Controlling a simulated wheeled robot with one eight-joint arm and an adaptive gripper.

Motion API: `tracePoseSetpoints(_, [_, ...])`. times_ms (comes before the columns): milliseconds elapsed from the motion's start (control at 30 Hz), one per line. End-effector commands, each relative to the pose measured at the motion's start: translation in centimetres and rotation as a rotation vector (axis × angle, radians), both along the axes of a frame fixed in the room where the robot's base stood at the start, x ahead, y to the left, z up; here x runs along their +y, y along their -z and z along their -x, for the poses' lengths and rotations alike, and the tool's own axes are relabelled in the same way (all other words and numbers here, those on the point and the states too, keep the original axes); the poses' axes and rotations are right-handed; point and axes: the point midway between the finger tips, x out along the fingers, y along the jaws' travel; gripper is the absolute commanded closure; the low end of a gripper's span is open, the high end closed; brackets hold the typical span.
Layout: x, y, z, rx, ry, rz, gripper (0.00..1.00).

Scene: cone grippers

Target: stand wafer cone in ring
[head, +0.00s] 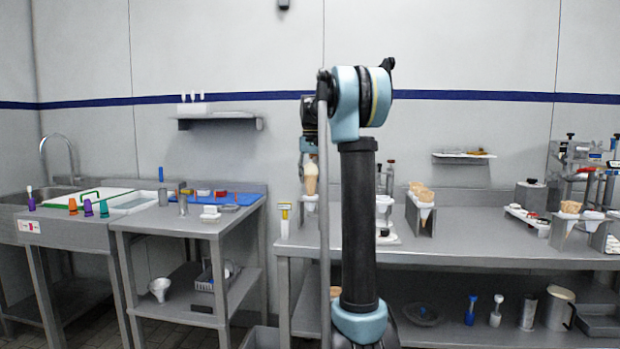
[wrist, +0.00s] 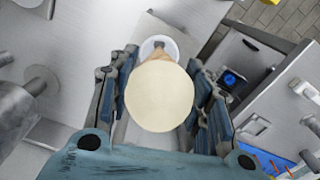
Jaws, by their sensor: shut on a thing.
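The wafer cone (head: 310,184) is tan and upright, with a pale cream round top (wrist: 161,96) that fills the middle of the wrist view. My gripper (head: 310,160) is shut on the cone, with blue-grey fingers on both sides of it in the wrist view (wrist: 161,80). A white ring (head: 310,199) is directly under the cone at the left part of the right-hand bench. It also shows beyond the cream top in the wrist view (wrist: 146,47). The cone's lower end overlaps the ring; I cannot tell whether it is inside it.
The grey bench (head: 480,258) carries a holder with several wafer cones (head: 422,195) right of my arm and another stand with cones (head: 570,208) farther right. A yellow-and-white upright tool (head: 285,218) stands left of the ring. A gap separates this bench from the left table (head: 165,217).

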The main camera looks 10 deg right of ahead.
Motion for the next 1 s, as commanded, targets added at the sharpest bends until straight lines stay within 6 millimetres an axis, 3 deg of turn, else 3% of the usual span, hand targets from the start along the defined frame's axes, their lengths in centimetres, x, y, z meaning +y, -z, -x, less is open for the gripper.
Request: tracePoseSetpoints(1000, [0.0,2.5,0.0,0.0,0.0,0.0,0.64])
